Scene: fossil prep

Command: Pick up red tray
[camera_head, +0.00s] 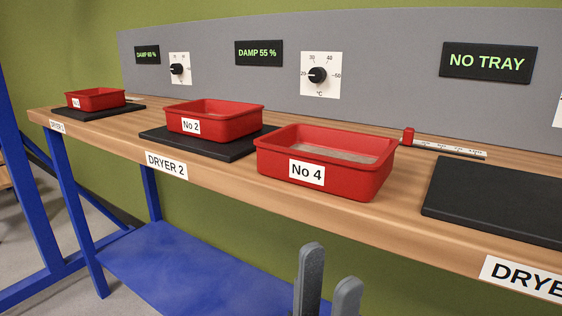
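Three red trays are on the wooden bench. The nearest red tray (350,182), labelled "No 4", sits on bare wood between two black pads, with greyish contents inside. The "No 2" red tray (235,128) sits on the black pad of Dryer 2. A third red tray (108,101), its label too small to read, sits on the far left pad. My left gripper (330,268) shows as two grey fingers at the bottom, with a gap between them and nothing held. It is in front of the bench, below the "No 4" tray and apart from it. My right gripper is not in view.
An empty black pad (496,201) lies at the right under a "NO TRAY" display (488,63). A white scaled strip with a red end (450,149) lies behind. Dials and damp displays line the grey back panel (390,60). The bench front edge and blue legs (75,205) are obstacles.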

